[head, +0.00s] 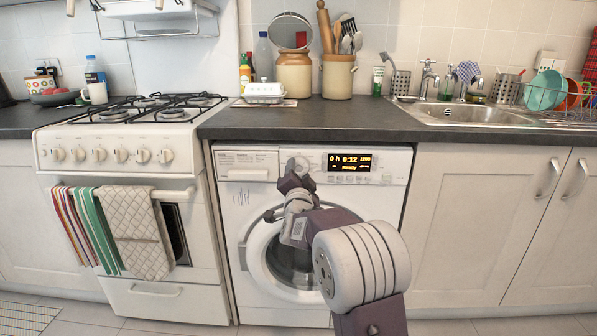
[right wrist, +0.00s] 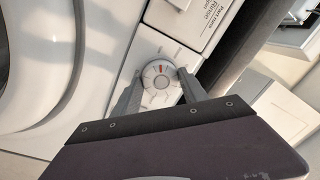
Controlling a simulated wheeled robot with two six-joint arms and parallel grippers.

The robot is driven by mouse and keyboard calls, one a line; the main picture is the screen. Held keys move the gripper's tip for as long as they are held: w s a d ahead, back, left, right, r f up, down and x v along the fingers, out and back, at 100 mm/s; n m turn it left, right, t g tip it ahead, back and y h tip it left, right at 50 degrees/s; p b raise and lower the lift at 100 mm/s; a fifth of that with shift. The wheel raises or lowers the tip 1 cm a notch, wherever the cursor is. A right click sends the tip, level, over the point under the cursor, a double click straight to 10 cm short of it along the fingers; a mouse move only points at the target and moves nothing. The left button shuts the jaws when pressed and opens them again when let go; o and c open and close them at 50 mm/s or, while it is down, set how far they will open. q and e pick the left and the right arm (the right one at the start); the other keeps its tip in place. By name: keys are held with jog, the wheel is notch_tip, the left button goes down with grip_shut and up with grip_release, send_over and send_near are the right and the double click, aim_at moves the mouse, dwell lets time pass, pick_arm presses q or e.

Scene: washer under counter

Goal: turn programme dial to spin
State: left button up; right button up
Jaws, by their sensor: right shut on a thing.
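The white washing machine (head: 228,190) stands under the counter with its round door (head: 262,262) closed. Its lit display (head: 349,163) shows orange text that seems to read 0:12, 1200 and Ready. The programme dial (right wrist: 159,73) is round and pale with a red mark; in the right wrist view the mark lies toward the top of the picture. My right gripper (right wrist: 160,84) is shut on the dial, one finger on each side of it. In the head view my right gripper (head: 297,171) is at the control panel and partly hides the dial. My left gripper is not in view.
A detergent drawer front (head: 246,174) is left of the dial. A white cooker (head: 125,145) with hung towels stands to the left. The dark worktop (head: 310,118) runs above the panel. White cupboards (head: 480,200) are to the right.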

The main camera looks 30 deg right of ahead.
jog(key=shift+f+n, duration=0.1)
jog(key=shift+n, duration=0.2)
jog(key=o, duration=1.4)
jog(key=shift+c, duration=0.2)
jog(key=p+v, duration=0.1)
jog(key=v, duration=0.8)
